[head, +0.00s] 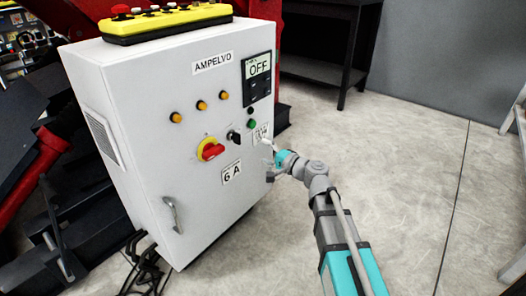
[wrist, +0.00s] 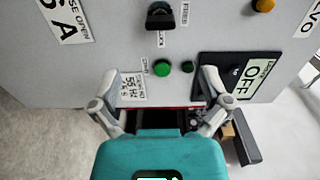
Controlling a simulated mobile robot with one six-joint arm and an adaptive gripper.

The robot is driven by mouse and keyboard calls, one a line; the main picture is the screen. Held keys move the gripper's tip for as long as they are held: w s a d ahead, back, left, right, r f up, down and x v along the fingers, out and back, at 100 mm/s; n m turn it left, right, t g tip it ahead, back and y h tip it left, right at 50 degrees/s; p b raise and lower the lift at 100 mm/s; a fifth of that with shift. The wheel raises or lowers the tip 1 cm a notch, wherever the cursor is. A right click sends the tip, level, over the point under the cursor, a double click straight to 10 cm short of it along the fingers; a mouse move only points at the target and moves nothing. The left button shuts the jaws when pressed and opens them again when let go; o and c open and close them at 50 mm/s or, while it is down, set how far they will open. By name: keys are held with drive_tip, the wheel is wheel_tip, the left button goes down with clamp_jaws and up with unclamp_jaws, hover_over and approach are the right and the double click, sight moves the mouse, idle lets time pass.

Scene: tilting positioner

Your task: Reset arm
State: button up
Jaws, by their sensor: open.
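My gripper (head: 270,148) is at the right edge of the grey control cabinet (head: 130,85) in the head view. I cannot tell if a fingertip touches the panel. My arm (head: 325,205) reaches in from the lower right.
The cabinet carries a red-yellow rotary switch (head: 211,150), a black key switch (head: 233,136), an OFF display (head: 257,67) and amber lamps (head: 200,105). A yellow button box (head: 165,20) lies on top. Cables (head: 145,268) lie at its base.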

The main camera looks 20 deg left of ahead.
drive_tip(key=s+d+f+n+g+h+p, duration=0.1)
drive_tip(key=s+d+f+n+h+p, duration=0.15)
drive_tip(key=d, duration=0.45)
drive_tip(key=s+d+f+n+g+h+p, duration=0.1)
drive_tip(key=s+d+f+g+h+p, duration=0.1)
drive_tip(key=s+d+f+h, duration=0.3)
drive_tip(key=d+f+n+g+h+p, duration=0.1)
drive_tip(key=d+h+p, duration=0.1)
drive_tip(key=d, duration=0.6)
drive_tip(key=s+d+g+h+p, duration=0.2)
drive_tip(key=s+d+h, duration=0.2)
drive_tip(key=d, duration=0.4)
drive_tip(key=s+d+g+h+p, duration=0.1)
drive_tip(key=s+d+h+p, duration=0.25)
drive_tip(key=d, duration=0.45)
wheel_tip(320, 180, up, 38)
drive_tip(key=p, duration=3.6)
drive_tip(key=shift+d, duration=0.1)
